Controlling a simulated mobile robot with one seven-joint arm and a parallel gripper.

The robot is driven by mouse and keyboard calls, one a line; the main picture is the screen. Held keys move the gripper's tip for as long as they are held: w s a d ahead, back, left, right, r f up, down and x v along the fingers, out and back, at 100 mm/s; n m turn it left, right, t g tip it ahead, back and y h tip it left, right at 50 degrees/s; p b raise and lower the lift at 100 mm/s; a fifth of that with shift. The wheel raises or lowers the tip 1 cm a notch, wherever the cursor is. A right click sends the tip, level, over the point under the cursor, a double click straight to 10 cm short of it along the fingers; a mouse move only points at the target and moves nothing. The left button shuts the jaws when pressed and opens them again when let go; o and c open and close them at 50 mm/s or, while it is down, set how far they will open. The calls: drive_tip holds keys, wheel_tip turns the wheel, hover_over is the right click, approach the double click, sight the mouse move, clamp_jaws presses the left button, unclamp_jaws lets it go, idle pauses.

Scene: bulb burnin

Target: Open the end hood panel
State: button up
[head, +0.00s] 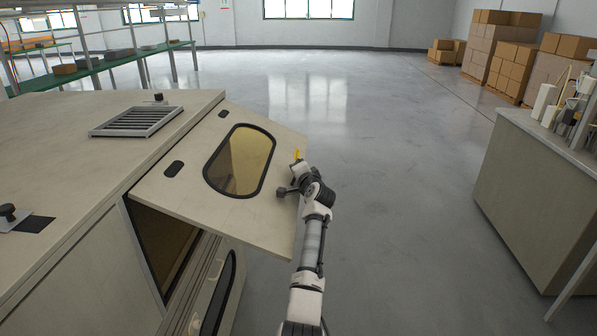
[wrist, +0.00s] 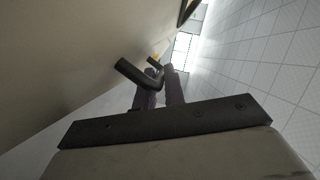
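The end hood panel (head: 185,190) is a beige plate with a rounded amber window (head: 240,160). In the head view it stands swung up and out from the end of the beige machine, with a dark opening (head: 165,245) under it. My gripper (head: 295,182) is at the panel's outer right edge. In the wrist view the panel's face (wrist: 70,60) fills the left side. A dark bent handle (wrist: 138,74) runs from it in between the two fingers of my gripper (wrist: 160,85), which look closed around it. The exact contact is partly hidden.
A vent grille (head: 137,121) and a dark knob (head: 8,212) are on the machine top. A lower door (head: 220,290) with a dark window is below the panel. A beige cabinet (head: 530,200) stands at right, stacked boxes (head: 500,50) behind. The floor between is clear.

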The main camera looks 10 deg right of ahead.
drive_tip(key=o, duration=0.4)
drive_tip(key=shift+a, duration=0.25)
drive_tip(key=shift+d, duration=0.1)
drive_tip(key=shift+s+d, duration=0.1)
drive_tip(key=shift+s, duration=0.05)
drive_tip(key=b+v, duration=0.3)
drive_tip(key=v, duration=1)
drive_tip(key=shift+s+b, duration=0.25)
drive_tip(key=shift+b, duration=0.05)
drive_tip(key=shift+r, duration=0.1)
drive_tip(key=a+r+p+v, duration=0.1)
drive_tip(key=p+v, duration=0.4)
drive_tip(key=v, duration=1)
drive_tip(key=shift+s+r+p, duration=0.3)
drive_tip(key=shift+s, duration=0.05)
idle(0.4)
